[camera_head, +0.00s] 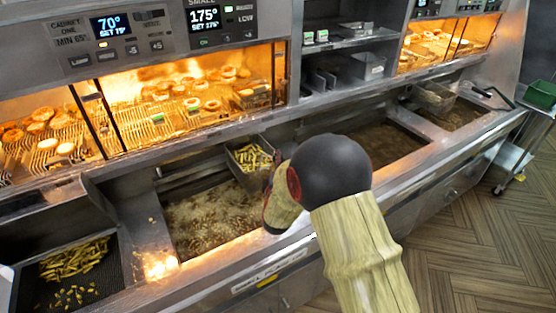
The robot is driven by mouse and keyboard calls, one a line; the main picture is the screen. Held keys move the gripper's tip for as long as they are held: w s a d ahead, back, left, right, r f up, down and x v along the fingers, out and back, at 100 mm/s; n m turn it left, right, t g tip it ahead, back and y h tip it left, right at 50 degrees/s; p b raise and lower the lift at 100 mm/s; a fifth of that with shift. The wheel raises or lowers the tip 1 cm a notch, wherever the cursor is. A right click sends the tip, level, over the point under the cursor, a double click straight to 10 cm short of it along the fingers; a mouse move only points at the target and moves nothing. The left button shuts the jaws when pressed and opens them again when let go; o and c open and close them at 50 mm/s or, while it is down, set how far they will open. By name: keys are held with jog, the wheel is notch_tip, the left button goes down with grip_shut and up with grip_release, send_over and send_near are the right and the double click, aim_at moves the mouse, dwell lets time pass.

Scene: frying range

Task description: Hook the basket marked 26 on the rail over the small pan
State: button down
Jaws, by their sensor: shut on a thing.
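A wire basket (251,160) full of fries is in the middle of the view, over the back right part of a fryer pan (207,208) with bubbling oil and fries in it. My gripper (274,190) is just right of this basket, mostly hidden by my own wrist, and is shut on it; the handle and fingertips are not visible. I cannot read a number on the basket, nor tell whether it touches the rail (200,158) behind the pan. A second basket (434,98) sits over the far right pan (457,114), with a dark handle (493,95).
A wide pan (375,145) of dark oil lies right of my wrist. A tray of fries (75,262) is at lower left. Lit food cabinets (165,95) and a shelf (345,50) stand behind. A green bin (540,94) is on a cart at right.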

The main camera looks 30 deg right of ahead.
jog(key=c, duration=1.7)
grip_release()
jog(key=shift+o, duration=0.3)
jog(key=shift+f, duration=0.15)
jog(key=shift+s+a, duration=0.1)
jog(key=shift+s, duration=0.05)
